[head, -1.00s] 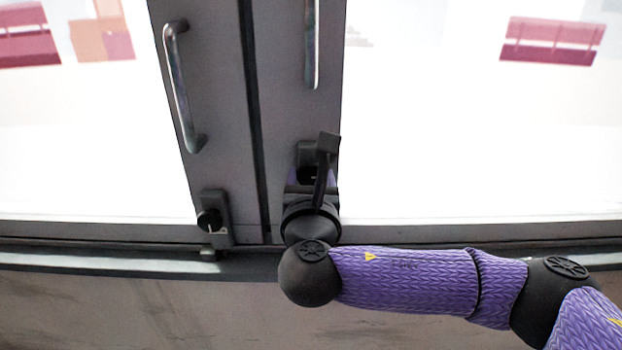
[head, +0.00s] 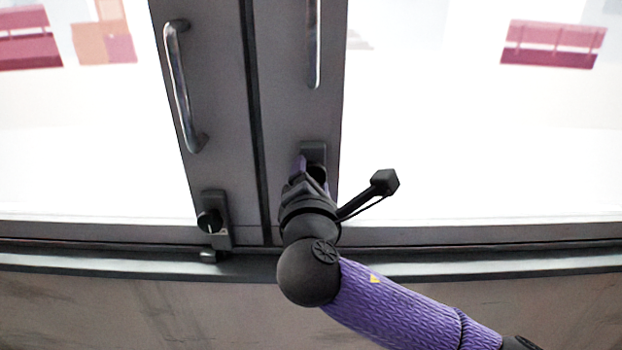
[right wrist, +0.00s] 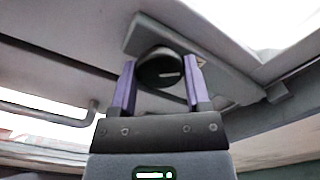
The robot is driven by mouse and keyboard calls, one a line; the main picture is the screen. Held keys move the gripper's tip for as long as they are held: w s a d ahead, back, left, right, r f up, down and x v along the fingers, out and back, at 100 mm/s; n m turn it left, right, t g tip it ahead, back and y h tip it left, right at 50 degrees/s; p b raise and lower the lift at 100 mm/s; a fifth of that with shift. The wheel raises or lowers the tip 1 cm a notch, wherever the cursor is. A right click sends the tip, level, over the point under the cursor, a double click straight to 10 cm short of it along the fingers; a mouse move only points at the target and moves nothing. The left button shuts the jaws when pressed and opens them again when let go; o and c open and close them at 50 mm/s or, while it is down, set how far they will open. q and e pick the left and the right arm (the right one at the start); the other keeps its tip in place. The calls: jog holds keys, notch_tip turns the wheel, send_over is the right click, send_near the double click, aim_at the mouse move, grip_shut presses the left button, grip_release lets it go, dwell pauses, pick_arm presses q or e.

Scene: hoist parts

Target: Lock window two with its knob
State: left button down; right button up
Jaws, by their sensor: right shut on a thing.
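The right window's lock has a dark plate (head: 314,150) on the frame and a round black knob (right wrist: 160,68) with a short pale mark on its face. My right gripper (right wrist: 160,82) is shut on this knob, with one purple finger on each side. In the right wrist view the lock plate (right wrist: 225,72) runs slantwise behind the knob. In the head view my right gripper (head: 312,174) hides most of the knob and the lower part of the lock. My left gripper is not in view.
The left window has a similar lock (head: 222,210) with its own black knob (head: 209,221). Metal pull handles stand above, on the left frame (head: 181,90) and the right frame (head: 314,45). A sill rail (head: 450,266) runs below the windows. Bright glass lies either side.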

jog(key=shift+m, duration=3.7)
jog(key=o, duration=1.3)
